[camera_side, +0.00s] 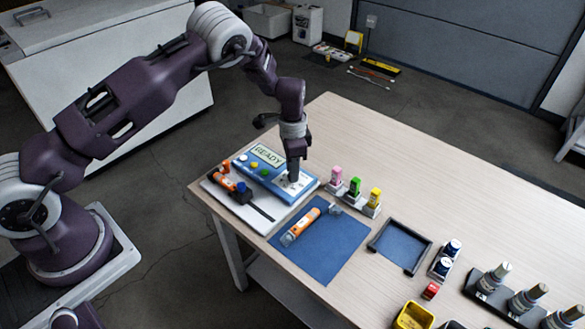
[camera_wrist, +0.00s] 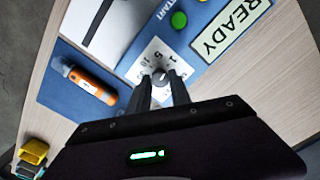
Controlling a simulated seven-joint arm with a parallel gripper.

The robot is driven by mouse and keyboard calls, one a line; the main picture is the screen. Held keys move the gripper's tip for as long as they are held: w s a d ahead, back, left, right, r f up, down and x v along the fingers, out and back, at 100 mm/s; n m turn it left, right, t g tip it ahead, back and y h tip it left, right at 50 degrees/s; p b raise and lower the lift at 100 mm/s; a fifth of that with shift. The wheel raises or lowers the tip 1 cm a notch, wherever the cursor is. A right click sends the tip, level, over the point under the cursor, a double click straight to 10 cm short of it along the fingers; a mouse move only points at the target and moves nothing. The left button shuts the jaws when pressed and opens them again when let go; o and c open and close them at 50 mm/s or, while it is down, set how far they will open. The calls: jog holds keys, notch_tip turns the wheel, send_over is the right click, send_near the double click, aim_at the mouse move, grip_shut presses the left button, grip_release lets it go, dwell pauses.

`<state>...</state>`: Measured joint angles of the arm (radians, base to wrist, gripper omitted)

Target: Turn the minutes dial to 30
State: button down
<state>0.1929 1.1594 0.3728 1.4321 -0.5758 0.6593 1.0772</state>
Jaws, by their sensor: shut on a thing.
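The minutes dial (camera_wrist: 160,77) is a dark knob on a white numbered face (camera_wrist: 144,62) on a blue panel; 1, 5 and 10 can be read beside it in the wrist view. My gripper (camera_wrist: 162,84) is shut on the dial from above, its two dark fingers on either side of it. In the side view my gripper (camera_side: 293,178) points down at the right part of the blue panel (camera_side: 254,190). The fingers hide part of the face, and I cannot read the dial's setting. The panel's display (camera_side: 267,155) reads READY.
An orange device (camera_side: 301,227) lies on a blue mat (camera_side: 335,247) in front of the panel. Another orange and black tool (camera_side: 230,183) lies on the white board at left. Pink, green and yellow items (camera_side: 355,187) stand at right, close to my gripper. An empty dark tray (camera_side: 399,249) lies beyond.

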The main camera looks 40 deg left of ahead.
jog(key=n, duration=1.2)
jog(key=shift+n, duration=0.3)
jog(key=n, duration=0.6)
jog(key=shift+n, duration=0.3)
jog(key=n, duration=0.5)
jog(key=shift+n, duration=0.6)
jog(key=c, duration=1.2)
grip_release()
jog(key=shift+o, duration=0.2)
jog(key=shift+r, duration=0.1)
